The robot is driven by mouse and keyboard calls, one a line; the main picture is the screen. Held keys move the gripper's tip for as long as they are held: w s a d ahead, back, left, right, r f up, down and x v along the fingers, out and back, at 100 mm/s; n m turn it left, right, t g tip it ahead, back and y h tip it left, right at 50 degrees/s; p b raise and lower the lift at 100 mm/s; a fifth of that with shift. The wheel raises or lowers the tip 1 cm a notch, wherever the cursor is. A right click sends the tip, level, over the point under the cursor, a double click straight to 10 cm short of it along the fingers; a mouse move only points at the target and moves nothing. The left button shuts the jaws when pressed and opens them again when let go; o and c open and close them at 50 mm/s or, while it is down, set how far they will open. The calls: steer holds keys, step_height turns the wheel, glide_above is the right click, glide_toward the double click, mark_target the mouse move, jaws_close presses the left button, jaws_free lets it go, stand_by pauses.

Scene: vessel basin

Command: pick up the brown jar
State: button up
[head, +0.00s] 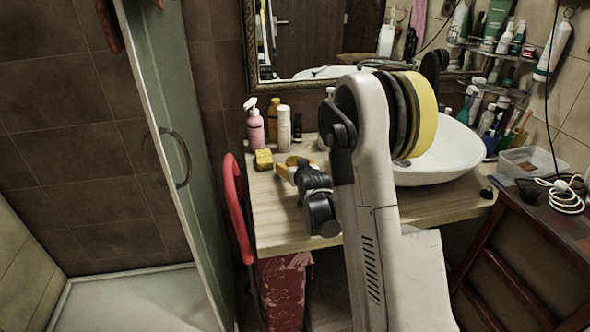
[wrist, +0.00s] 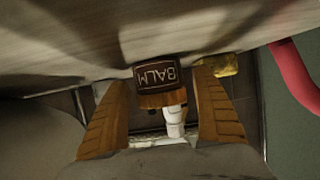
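The brown jar (wrist: 158,77) shows in the wrist view with "BALM" on its label, upside down in that picture, and a lighter brown lid. It stands on the wooden counter (wrist: 60,60) between the two orange-brown fingers of my gripper (wrist: 161,77). A gap shows on each side of the jar, so the fingers are open and not closed on it. In the head view my gripper (head: 289,168) is low over the counter's left part. I cannot make out the jar there; my gripper and arm seem to hide it.
A yellow sponge (head: 263,159) lies close by my gripper; it also shows in the wrist view (wrist: 222,64). The white basin (head: 440,158) is right. A red rail (head: 237,205) borders the counter's left.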

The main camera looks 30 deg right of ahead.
steer(key=c, duration=1.1)
